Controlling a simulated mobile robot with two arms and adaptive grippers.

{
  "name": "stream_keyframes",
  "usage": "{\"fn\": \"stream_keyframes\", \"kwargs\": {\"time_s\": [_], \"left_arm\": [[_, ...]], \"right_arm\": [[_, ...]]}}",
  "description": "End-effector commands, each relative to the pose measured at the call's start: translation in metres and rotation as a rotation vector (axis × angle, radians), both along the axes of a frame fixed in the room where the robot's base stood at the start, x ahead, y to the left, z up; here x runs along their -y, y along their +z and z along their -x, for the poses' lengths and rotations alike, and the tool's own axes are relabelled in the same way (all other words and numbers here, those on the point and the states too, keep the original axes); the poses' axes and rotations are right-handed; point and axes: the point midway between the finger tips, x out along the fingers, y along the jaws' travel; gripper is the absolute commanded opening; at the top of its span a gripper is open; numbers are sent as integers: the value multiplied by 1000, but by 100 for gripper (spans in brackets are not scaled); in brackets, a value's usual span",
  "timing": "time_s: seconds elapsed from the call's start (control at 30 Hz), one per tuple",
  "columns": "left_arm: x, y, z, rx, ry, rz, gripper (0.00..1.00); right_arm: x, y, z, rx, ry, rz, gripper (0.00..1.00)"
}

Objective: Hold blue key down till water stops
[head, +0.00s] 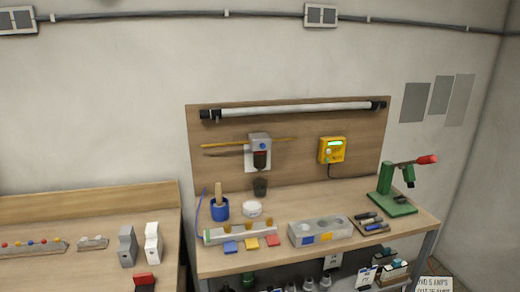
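A grey wall unit (259,142) on the wooden back panel bears a small round blue key (263,146) on its front. A dark bowl-like part hangs under it, and a thin yellow bar runs out to both sides. A dark cup (260,187) stands on the bench below the unit. Whether water is running cannot be made out at this size. A blue square (231,247) also lies at the bench front, beside a yellow and a red one. Neither of my grippers is in view.
The wooden bench (285,263) holds a blue pot (220,208), a white bowl (252,209), a grey block (320,231) and a green stand (391,203). A yellow meter (332,150) is on the panel. Another table (70,267) stands left.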

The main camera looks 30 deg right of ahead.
Motion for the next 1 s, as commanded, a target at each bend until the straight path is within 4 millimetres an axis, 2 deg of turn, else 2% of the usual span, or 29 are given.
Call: {"fn": "stream_keyframes", "kwargs": {"time_s": [0.27,1.0], "left_arm": [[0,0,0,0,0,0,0],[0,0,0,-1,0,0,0]], "right_arm": [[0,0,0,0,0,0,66],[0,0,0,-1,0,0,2]]}}
